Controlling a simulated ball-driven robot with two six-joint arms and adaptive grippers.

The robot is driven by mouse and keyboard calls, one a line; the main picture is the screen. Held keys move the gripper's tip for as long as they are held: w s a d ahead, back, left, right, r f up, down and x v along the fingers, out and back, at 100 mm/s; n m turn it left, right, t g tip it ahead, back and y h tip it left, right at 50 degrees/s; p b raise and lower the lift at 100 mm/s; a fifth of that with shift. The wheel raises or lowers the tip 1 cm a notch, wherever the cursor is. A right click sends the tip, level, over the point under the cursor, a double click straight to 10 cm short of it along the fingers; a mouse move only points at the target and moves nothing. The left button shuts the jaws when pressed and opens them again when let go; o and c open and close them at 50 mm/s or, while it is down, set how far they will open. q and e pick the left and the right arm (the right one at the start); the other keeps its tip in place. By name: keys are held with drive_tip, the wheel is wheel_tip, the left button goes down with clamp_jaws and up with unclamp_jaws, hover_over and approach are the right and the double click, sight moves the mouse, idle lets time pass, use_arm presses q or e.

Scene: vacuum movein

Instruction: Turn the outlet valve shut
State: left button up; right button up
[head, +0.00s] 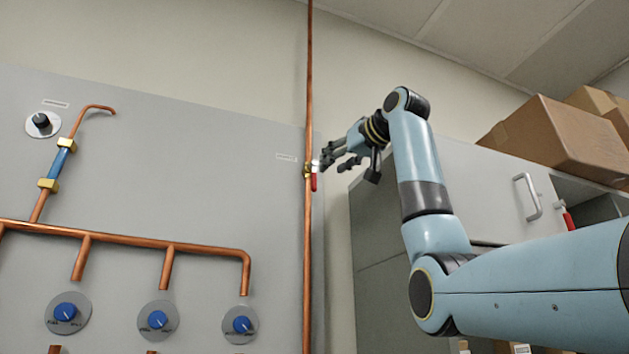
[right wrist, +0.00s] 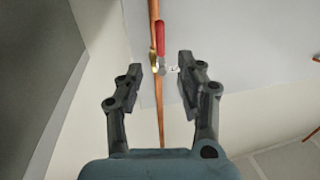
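The outlet valve sits on a vertical copper pipe at the right edge of the grey panel, with a brass body (head: 307,171) and a red lever (head: 314,182). The lever hangs down beside the pipe, roughly along it. In the right wrist view the red lever (right wrist: 160,38) and brass body (right wrist: 153,62) show just beyond and between the fingertips. My right gripper (head: 335,163) is open, just right of the valve; it also shows in the right wrist view (right wrist: 160,66). Nothing is held. Whether a finger touches the valve cannot be told. My left gripper is out of view.
The vertical copper pipe (head: 309,90) runs up past the valve. The grey panel (head: 190,200) carries copper piping (head: 120,238) and several blue knobs (head: 65,312). A grey cabinet (head: 480,190) with cardboard boxes (head: 560,135) on top stands at the right.

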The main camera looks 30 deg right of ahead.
sight(316, 179)
drive_tip(key=w+p, duration=0.4)
drive_tip(key=w, duration=0.5)
drive_tip(key=shift+d, duration=0.15)
drive_tip(key=shift+w, duration=0.25)
drive_tip(key=shift+f, duration=0.1)
clamp_jaws()
drive_tip(key=shift+w, duration=0.15)
